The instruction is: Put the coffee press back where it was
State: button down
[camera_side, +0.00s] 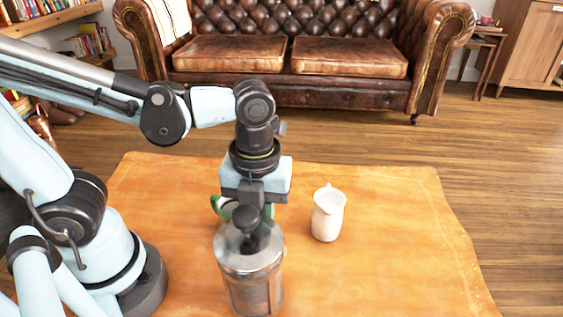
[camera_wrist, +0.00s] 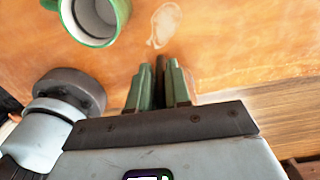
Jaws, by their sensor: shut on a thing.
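The coffee press (camera_side: 252,285) is a glass and metal cylinder with a dark plunger knob, near the front of the table in the side view. It looks upright; its base is at the picture's lower edge, so I cannot tell whether it touches the table. My gripper (camera_side: 248,203) points down just behind the plunger knob, and its fingertips are mostly hidden. In the wrist view my gripper (camera_wrist: 160,68) has its green-grey fingers closed on a narrow dark part, which fits the press's handle. The rest of the press is hidden there.
A white pitcher (camera_side: 327,214) stands to the right of the press. A green mug (camera_side: 217,206) is partly hidden behind the press and shows clearly in the wrist view (camera_wrist: 112,32). The orange-brown table (camera_side: 405,255) is clear at right. A leather sofa (camera_side: 300,60) stands beyond.

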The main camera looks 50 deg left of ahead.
jog(key=shift+f, duration=1.2)
jog(key=c, duration=1.1)
grip_release()
jog(key=shift+f, duration=0.15)
jog(key=shift+o, duration=0.2)
notch_tip(320, 180, up, 12)
jog(key=shift+r, duration=0.1)
jog(key=w+a+f+n+t, duration=0.3)
jog(key=a+n, duration=0.2)
jog(key=n, duration=0.8)
jog(key=w+a+f+n+t, duration=0.3)
jog(key=a+n, duration=0.3)
jog(key=n, duration=0.8)
jog(key=shift+n+t, duration=0.3)
jog(key=shift+t, duration=0.4)
